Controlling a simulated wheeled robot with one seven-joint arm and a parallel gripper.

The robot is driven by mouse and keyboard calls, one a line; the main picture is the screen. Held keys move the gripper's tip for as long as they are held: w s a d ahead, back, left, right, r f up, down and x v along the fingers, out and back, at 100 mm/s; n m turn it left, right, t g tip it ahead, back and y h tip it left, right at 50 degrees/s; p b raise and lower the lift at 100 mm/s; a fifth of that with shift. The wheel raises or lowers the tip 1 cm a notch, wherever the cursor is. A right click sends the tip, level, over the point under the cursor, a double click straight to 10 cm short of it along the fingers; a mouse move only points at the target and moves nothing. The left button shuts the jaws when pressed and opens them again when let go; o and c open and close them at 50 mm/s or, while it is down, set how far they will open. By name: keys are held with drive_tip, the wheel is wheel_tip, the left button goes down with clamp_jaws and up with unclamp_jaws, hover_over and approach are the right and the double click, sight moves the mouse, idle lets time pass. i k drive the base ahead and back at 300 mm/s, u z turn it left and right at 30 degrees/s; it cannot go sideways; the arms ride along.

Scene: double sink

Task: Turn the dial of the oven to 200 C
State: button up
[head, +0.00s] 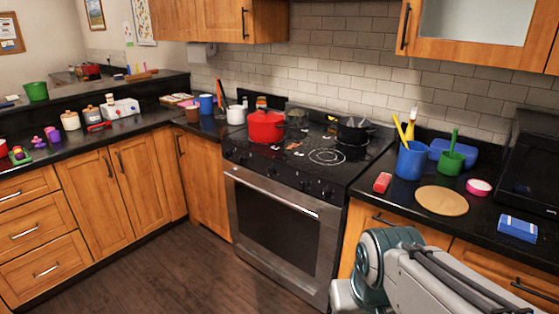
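The oven (272,222) stands in the middle of the head view, with a steel door, a dark window and a long handle (270,193). A row of small dark dials (284,178) runs along the black front panel above the door. The dial markings are too small to read, and I cannot tell which dial sets the oven. My arm shows at the lower right, in front of the right-hand cabinets and apart from the oven. My gripper is not in view.
A red pot (266,127) and a black pot (354,130) stand on the stovetop. The right counter holds a blue cup (411,162), a green cup (449,162), a round wooden board (442,201) and a red block (382,182). The floor (165,270) before the oven is clear.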

sight(271, 170)
drive_tip(key=u, duration=0.1)
drive_tip(key=i, duration=1.95)
drive_tip(key=u, duration=0.3)
